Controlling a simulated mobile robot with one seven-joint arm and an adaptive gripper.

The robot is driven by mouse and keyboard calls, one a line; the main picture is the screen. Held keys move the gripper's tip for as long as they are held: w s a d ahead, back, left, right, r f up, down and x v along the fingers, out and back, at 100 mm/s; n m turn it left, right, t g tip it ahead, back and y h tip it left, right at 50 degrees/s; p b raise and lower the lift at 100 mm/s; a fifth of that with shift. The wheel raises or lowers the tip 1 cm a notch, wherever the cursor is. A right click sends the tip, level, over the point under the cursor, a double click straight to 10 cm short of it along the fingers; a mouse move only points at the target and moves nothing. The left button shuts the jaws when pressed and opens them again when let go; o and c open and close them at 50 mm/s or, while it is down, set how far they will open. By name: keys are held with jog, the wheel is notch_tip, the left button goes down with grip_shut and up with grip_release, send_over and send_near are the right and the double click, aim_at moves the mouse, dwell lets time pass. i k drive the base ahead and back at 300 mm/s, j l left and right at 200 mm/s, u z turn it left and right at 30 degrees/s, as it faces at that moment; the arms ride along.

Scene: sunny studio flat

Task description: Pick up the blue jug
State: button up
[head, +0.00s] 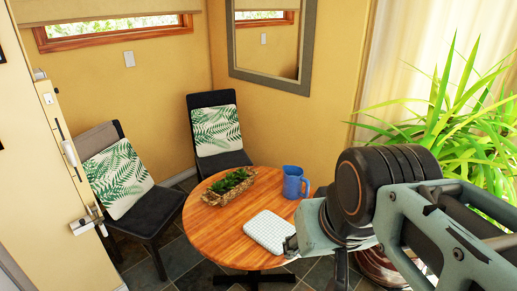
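The blue jug (292,183) stands upright on the right rear part of the round wooden table (215,233). Its handle is on its right side. My gripper (318,258) is in the head view at the lower right, nearer to me than the jug and apart from it. It points downward, partly hidden by my own wrist and cut off by the lower picture edge. Whether its fingers are open or shut does not show clearly.
A woven basket with green plants (229,187) and a white patterned flat item (270,231) are on the table. Two dark chairs with leaf-print cushions (118,177) (216,129) stand behind it. A large leafy plant (470,120) is at the right.

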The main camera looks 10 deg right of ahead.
aim_at(293, 179)
jog(key=i+l+u, duration=0.1)
jog(key=i+l, duration=0.75)
jog(key=i, duration=0.1)
